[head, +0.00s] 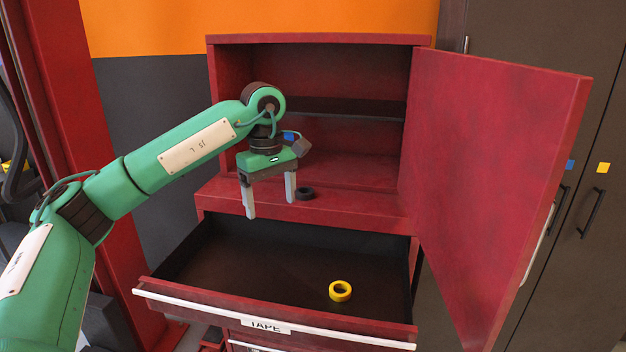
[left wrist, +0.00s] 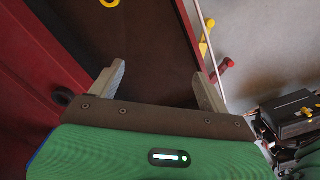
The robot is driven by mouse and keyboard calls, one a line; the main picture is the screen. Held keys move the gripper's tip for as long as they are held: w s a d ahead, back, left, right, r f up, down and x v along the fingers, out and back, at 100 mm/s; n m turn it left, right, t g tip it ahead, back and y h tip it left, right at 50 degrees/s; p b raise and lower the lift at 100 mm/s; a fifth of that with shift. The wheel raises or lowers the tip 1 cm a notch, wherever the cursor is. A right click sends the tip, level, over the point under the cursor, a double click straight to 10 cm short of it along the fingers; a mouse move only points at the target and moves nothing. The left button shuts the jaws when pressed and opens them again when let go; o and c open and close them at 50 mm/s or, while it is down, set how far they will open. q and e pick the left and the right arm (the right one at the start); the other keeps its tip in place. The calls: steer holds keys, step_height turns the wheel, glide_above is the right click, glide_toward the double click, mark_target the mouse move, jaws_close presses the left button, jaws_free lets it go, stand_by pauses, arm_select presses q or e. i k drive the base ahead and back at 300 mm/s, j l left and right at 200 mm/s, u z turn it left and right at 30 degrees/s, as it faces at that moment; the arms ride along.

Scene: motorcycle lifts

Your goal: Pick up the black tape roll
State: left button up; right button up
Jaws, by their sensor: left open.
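The black tape roll (head: 305,193) lies on the red ledge at the front of the cabinet's upper part. It also shows in the left wrist view (left wrist: 63,97) at the left, partly cut off by my gripper body. My left gripper (head: 270,210) is open and empty, with its fingers pointing down. In the head view it is just left of the black roll, and the right finger appears close beside it. The roll is not between the fingers. In the left wrist view, the gripper's fingers (left wrist: 160,88) are spread apart over the dark drawer. My right gripper is not in view.
A yellow tape roll (head: 340,291) lies in the open drawer (head: 230,262), labelled TAPE. The red cabinet door (head: 490,150) stands open on the right. A dark shelf (head: 340,108) crosses the cabinet's inside. A toolbox (left wrist: 295,112) shows in the left wrist view.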

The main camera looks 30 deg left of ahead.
mark_target(304, 193)
steer(key=i+j, duration=0.2)
steer(key=i, duration=0.3)
steer(key=i+j, duration=0.15)
steer(key=i, duration=0.35)
